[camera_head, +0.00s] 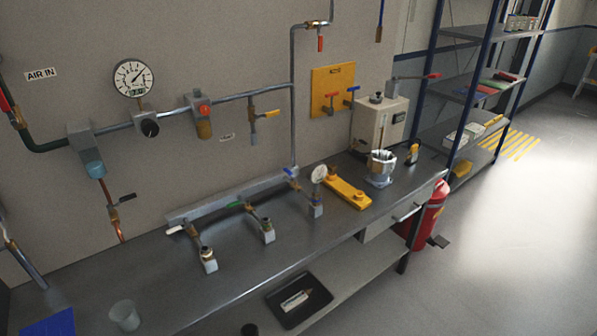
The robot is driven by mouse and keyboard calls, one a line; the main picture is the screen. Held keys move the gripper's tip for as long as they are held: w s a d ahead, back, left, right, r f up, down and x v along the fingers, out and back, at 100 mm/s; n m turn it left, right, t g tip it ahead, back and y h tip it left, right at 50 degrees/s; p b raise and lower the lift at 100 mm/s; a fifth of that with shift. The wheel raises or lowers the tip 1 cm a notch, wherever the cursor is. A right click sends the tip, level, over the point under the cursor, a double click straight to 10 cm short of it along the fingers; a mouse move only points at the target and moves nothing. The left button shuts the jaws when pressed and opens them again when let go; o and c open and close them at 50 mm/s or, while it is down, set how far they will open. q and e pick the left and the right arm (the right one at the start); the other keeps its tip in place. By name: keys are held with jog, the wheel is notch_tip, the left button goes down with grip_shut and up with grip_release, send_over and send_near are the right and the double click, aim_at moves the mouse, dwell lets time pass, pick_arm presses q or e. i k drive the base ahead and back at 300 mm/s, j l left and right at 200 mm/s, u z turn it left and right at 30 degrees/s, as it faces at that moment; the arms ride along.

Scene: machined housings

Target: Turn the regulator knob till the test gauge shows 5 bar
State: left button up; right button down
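A black round knob (149,127) sits on a grey regulator body on the wall pipe. Just above it is a large round white gauge (133,77) with a black rim. Its needle seems to point to the upper right; the numbers are too small to read. A smaller white gauge (319,173) stands on a fitting on the bench, and its reading cannot be made out. I cannot tell from any label which of the two is the test gauge. Neither of my grippers is in view, and nothing touches the knob.
The grey bench (250,255) carries several valve fittings, a yellow block (348,193) and a clear cup (124,315) near its front. The wall before the knob is unobstructed.

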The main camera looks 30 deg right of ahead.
aim_at(150, 128)
jog(key=i+l, duration=0.4)
jog(key=l, duration=0.2)
jog(key=i+l+u, duration=0.2)
jog(key=u, duration=0.25)
jog(key=i+l+u, duration=0.1)
jog(key=l+u, duration=0.4)
jog(key=j+u, duration=0.1)
jog(key=u, duration=0.5)
